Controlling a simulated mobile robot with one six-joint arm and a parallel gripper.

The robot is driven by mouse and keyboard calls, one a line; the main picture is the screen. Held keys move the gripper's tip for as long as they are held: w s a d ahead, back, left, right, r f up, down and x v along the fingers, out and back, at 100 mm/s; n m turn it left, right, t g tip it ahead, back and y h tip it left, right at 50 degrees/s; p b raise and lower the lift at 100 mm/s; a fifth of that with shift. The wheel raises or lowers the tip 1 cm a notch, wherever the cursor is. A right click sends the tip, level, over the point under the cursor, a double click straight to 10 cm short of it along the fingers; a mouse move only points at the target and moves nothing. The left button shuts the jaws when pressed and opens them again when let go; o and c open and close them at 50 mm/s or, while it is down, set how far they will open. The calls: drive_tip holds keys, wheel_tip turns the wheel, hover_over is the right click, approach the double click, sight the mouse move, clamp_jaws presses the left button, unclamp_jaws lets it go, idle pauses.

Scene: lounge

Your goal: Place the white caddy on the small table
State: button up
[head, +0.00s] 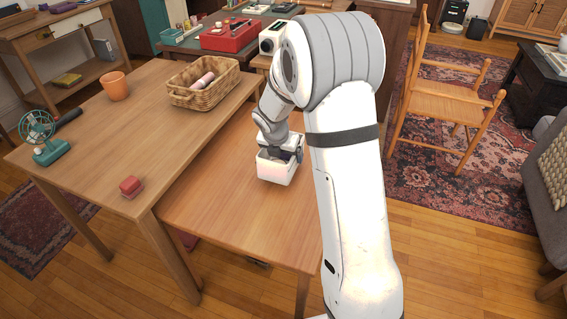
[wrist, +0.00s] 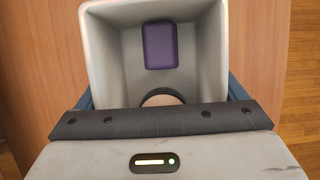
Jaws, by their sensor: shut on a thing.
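The white caddy (head: 277,170) is a small open box, upright, in or just above the middle of the small table (head: 235,205). I cannot tell whether its base touches the wood. In the wrist view the caddy (wrist: 97,60) is seen from above, with a purple block (wrist: 160,45) inside near its far wall. My gripper (head: 286,152) is at the caddy's top, shut on it. In the wrist view the gripper's dark bar (wrist: 155,120) crosses the near side of the caddy and hides part of it. The table top (wrist: 268,50) shows around the caddy.
A larger table (head: 125,145) adjoins on the left, with a wicker basket (head: 203,95), orange cup (head: 115,87), teal fan (head: 45,140) and red block (head: 130,186). A wooden chair (head: 445,100) stands right. The small table's front part is clear.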

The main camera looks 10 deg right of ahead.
drive_tip(key=shift+f+b, duration=0.4)
drive_tip(key=shift+f, duration=1.05)
drive_tip(key=shift+f, duration=0.1)
drive_tip(key=o, duration=0.8)
drive_tip(key=p+v, duration=0.4)
drive_tip(key=v, duration=0.8)
drive_tip(key=shift+s, duration=0.1)
drive_tip(key=s+r+m, duration=0.2)
drive_tip(key=s+m, duration=0.7)
drive_tip(key=s+d+r+m+g+y, duration=0.1)
drive_tip(key=s+r+m, duration=0.2)
drive_tip(key=s+m, duration=0.6)
drive_tip(key=s+d+r+m+g+y, duration=0.1)
drive_tip(key=s+r+m, duration=0.1)
drive_tip(key=s+m, duration=0.7)
drive_tip(key=shift+s+r+m, duration=0.25)
drive_tip(key=shift+r+m, duration=0.05)
drive_tip(key=shift+m, duration=0.8)
